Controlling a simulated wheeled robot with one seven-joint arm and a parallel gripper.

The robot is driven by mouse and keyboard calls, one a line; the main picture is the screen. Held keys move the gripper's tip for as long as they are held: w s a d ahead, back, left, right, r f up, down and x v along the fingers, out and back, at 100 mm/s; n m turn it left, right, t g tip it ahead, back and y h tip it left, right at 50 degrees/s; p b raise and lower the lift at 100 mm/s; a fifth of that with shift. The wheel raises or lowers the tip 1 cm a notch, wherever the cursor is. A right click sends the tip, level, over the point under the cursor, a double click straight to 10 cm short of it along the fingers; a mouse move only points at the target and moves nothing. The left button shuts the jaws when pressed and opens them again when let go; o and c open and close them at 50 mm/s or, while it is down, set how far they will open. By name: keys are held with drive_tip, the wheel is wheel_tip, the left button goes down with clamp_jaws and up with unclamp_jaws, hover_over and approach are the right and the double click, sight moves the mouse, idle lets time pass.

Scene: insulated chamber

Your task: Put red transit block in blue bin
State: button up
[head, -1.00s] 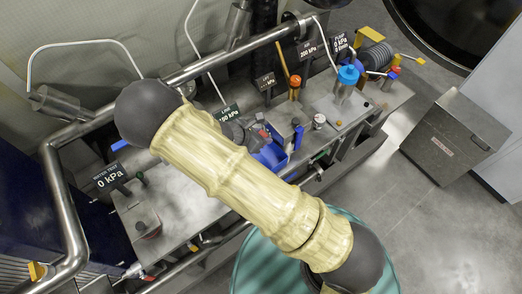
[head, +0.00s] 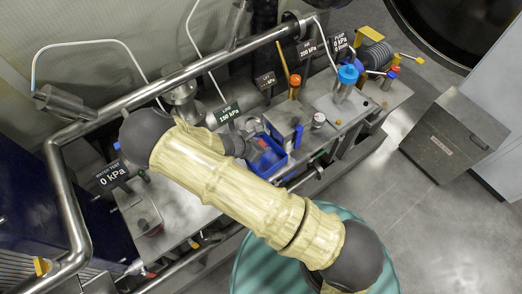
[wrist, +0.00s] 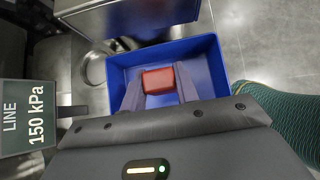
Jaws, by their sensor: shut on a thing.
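The red transit block (wrist: 158,80) is between the two fingers of my gripper (wrist: 160,88) in the wrist view. The fingers are shut on its sides. The blue bin (wrist: 203,50) lies beneath and around the block in that view, with its walls showing on several sides. The block appears over or inside the bin's opening; I cannot tell its exact height above the floor of the bin. In the head view the blue bin (head: 266,165) stands on the bench, partly covered by my gripper and arm. The block is hardly discernible there.
A metal bench (head: 185,215) carries valves and pressure signs, among them the LINE sign (wrist: 28,118) close on the left in the wrist view. A steel rail (head: 185,75) runs behind. A grey metal box (head: 455,135) stands on open floor at the right.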

drive_tip(key=shift+f, duration=0.1)
drive_tip(key=shift+f+p, duration=0.45)
drive_tip(key=shift+f, duration=1.5)
drive_tip(key=shift+f, duration=0.2)
drive_tip(key=o, duration=1)
drive_tip(key=shift+r, duration=0.1)
drive_tip(key=shift+c, duration=0.2)
drive_tip(key=shift+r, duration=0.15)
drive_tip(key=b+v, duration=0.3)
drive_tip(key=v, duration=0.9)
